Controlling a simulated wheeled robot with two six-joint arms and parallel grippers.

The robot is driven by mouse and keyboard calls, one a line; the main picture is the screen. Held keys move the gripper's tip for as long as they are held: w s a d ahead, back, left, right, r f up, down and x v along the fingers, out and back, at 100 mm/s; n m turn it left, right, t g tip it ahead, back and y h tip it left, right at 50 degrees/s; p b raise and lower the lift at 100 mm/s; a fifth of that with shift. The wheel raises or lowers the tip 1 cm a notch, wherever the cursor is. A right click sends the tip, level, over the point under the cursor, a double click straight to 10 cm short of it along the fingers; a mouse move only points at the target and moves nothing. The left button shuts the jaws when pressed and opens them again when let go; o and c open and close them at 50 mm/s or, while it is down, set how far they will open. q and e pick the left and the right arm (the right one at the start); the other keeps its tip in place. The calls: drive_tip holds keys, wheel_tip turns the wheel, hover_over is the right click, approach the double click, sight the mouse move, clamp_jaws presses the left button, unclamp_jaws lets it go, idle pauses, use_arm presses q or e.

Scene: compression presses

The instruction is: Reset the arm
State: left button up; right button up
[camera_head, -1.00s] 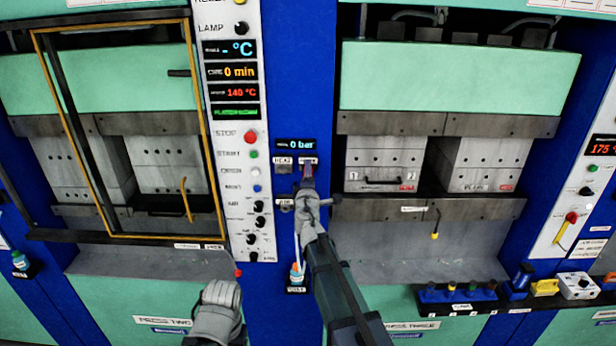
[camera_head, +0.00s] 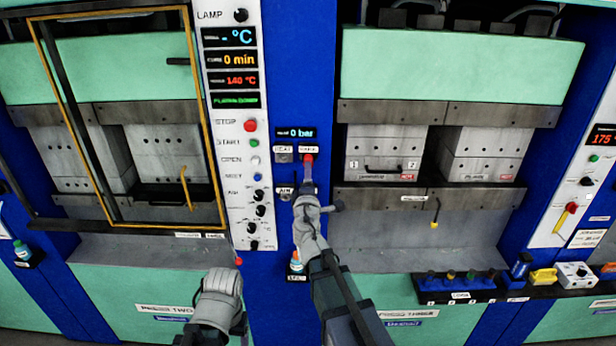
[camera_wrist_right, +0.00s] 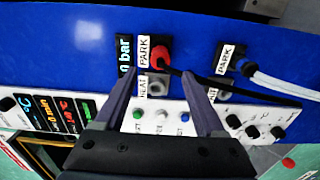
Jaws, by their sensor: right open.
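My right gripper (camera_head: 307,186) reaches up the blue post between the presses. In the wrist view its two dark fingers (camera_wrist_right: 162,98) are spread apart with nothing between them. A red plug (camera_wrist_right: 159,56) with a black cable sits in the socket by the upper PARK label, just beyond the fingertips and apart from them. In the head view the red plug (camera_head: 308,158) shows just above the gripper. A grey part of my left arm (camera_head: 218,300) shows at the bottom, with no fingers visible.
An empty HEAT socket (camera_wrist_right: 157,88) lies beside the plug. A white hose (camera_wrist_right: 285,85) runs from another PARK fitting. The button panel (camera_head: 238,140) stands left of the post. The open guard frame (camera_head: 206,120) and a press (camera_head: 395,115) flank the post.

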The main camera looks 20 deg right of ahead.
drive_tip(key=s+a+f+m+g+h+b, duration=0.1)
drive_tip(key=s+f+m+g+b, duration=0.4)
drive_tip(key=f, duration=0.6)
drive_tip(key=s+a+f+m+g+h+b, duration=0.1)
drive_tip(key=s+f+m+g+b, duration=0.5)
drive_tip(key=f, duration=0.5)
drive_tip(key=s+a+f+g+y+b, duration=0.2)
drive_tip(key=s+a+f+g+y, duration=0.1)
drive_tip(key=s+a+f, duration=0.3)
drive_tip(key=s+a+f+g+y+b, duration=0.2)
drive_tip(key=s+a+f+g+b, duration=0.1)
drive_tip(key=s+a+f, duration=0.4)
drive_tip(key=s+f, duration=0.3)
drive_tip(key=s, duration=0.4)
drive_tip(key=shift+s+a+g+y, duration=0.25)
drive_tip(key=shift+s+g+y, duration=0.05)
drive_tip(key=shift+s+y, duration=0.1)
